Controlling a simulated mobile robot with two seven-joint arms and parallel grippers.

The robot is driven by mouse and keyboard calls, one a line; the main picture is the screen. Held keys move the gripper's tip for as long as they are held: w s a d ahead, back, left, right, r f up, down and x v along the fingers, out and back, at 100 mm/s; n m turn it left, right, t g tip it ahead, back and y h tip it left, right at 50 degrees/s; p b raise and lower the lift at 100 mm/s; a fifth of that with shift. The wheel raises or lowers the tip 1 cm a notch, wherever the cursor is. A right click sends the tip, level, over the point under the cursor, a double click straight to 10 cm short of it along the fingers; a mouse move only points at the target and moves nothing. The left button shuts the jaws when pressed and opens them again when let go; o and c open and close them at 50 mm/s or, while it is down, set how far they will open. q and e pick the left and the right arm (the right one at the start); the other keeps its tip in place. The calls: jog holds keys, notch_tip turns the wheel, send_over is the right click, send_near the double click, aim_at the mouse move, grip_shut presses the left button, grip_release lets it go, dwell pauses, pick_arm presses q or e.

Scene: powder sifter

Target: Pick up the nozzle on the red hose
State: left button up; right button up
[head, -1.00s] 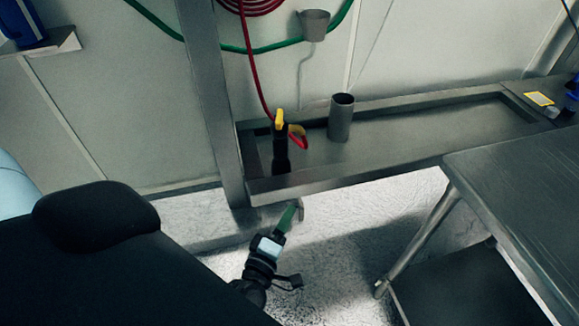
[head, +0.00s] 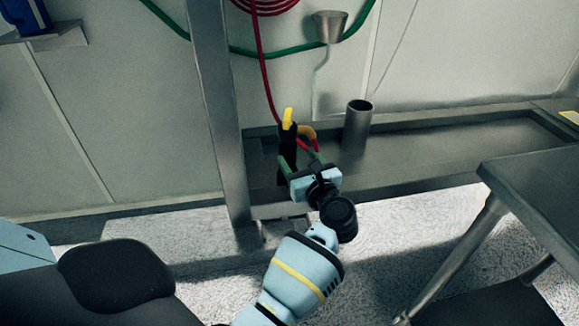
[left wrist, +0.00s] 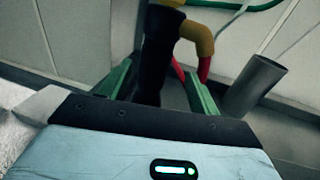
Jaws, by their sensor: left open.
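The nozzle (head: 287,140) has a black body, a yellow top and a yellow-and-red bent part at its right. It stands roughly upright at the left end of the metal trough, with the red hose (head: 266,80) rising behind it. My left gripper (head: 300,160) is open in front of the nozzle, its green fingers pointing at it. In the left wrist view the nozzle's black body (left wrist: 156,58) shows between the spread fingers (left wrist: 158,76), nearer the left one. I cannot tell whether either finger touches it. My right gripper is not in view.
A grey metal cylinder (head: 357,125) stands in the trough (head: 430,150) just right of the nozzle. A metal post (head: 213,110) rises close on the left. A metal table (head: 540,190) is at the right. A green hose (head: 250,51) and a metal cup (head: 329,26) are on the wall.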

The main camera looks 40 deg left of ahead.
aim_at(285, 144)
pick_arm(q)
jog(key=shift+s+f+x, duration=0.1)
jog(key=shift+s+x, duration=0.05)
jog(key=shift+x, duration=1.8)
jog(key=shift+s+f+x, duration=0.1)
jog(key=shift+s+x, duration=0.05)
jog(key=shift+x, duration=1.8)
jog(key=shift+a, duration=0.15)
grip_shut()
